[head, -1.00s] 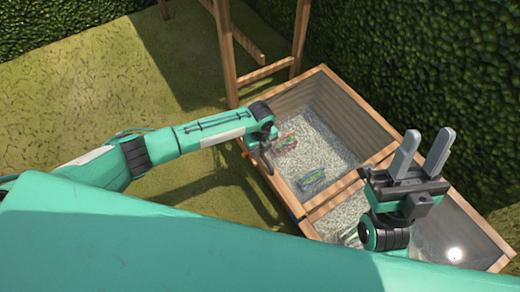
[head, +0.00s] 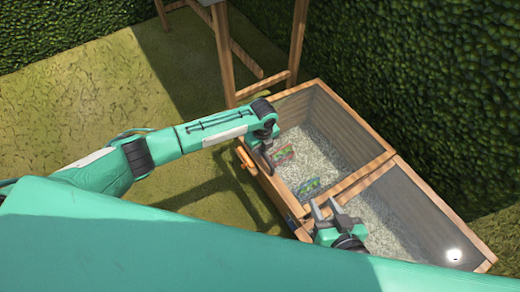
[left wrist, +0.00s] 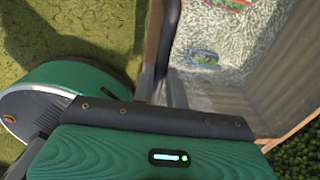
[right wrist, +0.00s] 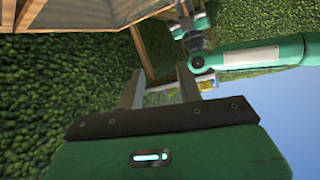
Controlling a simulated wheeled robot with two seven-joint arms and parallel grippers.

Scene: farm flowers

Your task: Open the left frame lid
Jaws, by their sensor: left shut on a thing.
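The left frame (head: 355,122) is the wooden compartment at the back left of a double garden box, with pale gravel inside. Its wood-edged lid (head: 366,172) looks clear, and how far it is raised is hard to tell. My left gripper (head: 265,160) is at the front edge of this frame, shut on what seems to be the lid's front edge. My right gripper (head: 328,204) is open and empty, low by the divider between the frames. Its two spread fingers also show in the right wrist view (right wrist: 160,78).
Two colourful packets lie on the gravel, a reddish one (head: 284,153) and a green-blue one (head: 309,188). The right frame (head: 445,215) adjoins at the lower right. A dense hedge (head: 430,80) stands behind. A wooden post (head: 225,60) rises at the back left. Open grass (head: 80,90) is at left.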

